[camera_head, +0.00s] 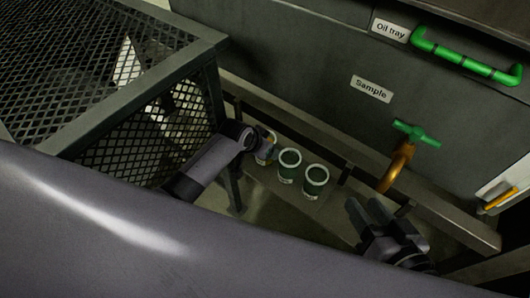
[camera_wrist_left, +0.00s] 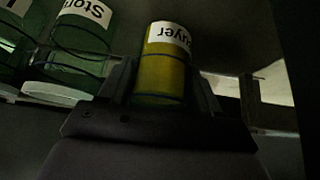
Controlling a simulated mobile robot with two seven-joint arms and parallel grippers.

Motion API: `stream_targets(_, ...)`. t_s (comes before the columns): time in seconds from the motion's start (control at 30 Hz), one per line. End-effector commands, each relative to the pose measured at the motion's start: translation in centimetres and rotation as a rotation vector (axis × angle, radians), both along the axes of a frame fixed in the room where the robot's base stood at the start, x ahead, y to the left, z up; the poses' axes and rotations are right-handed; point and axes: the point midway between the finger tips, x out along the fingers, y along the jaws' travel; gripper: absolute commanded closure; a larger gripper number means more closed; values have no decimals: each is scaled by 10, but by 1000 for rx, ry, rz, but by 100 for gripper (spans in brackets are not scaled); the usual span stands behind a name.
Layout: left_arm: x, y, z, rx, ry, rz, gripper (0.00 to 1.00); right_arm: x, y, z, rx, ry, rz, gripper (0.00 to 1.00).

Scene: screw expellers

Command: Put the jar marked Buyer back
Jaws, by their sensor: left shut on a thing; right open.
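The jar marked Buyer (camera_wrist_left: 160,72) holds yellow liquid and carries a white label, partly seen as "uyer", in the left wrist view. My left gripper (camera_head: 263,143) is shut on it, one finger on each side. In the head view only a bit of yellow jar (camera_head: 263,159) shows under the gripper, at the left end of a row of jars on a low shelf. I cannot tell whether its base touches the shelf. My right gripper (camera_head: 369,218) is open and empty, right of the jars.
Two green jars (camera_head: 289,165) (camera_head: 315,181) stand just right of the held jar; one label (camera_wrist_left: 86,12) begins "Stor". A brass tap with green handle (camera_head: 416,133) sticks out below the Sample sign (camera_head: 371,88). A mesh guard (camera_head: 150,140) stands left.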

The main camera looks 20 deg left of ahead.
Motion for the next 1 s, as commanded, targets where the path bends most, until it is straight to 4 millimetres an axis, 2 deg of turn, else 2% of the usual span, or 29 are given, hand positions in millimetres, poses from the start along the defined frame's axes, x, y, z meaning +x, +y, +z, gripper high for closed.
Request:
stream_targets(0.03, 1, -1, -8, -1, -4, 0, 74, 1, 3, -4, 18, -1, 6, 57)
stream_targets(0.1, 1, 0, -11, -1, -4, 0, 74, 1, 5, -3, 33, 0, 11, 57)
stream_targets(0.5, 1, 0, -13, -2, -4, 1, 74, 1, 6, -2, 40, 0, 14, 57)
stream_targets(0.53, 1, 0, -13, -2, -4, 1, 31, 1, 6, -1, 41, 0, 14, 57)
stream_targets(0.57, 1, 0, -13, -2, -4, 1, 26, 1, 6, -1, 41, 0, 14, 57)
stream_targets(0.83, 1, 0, -12, -2, -4, 1, 26, 1, 7, 0, 40, 0, 14, 57)
stream_targets(1.0, -2, 2, -1, -1, -5, 1, 26, 2, 5, 7, 24, -7, 9, 57)
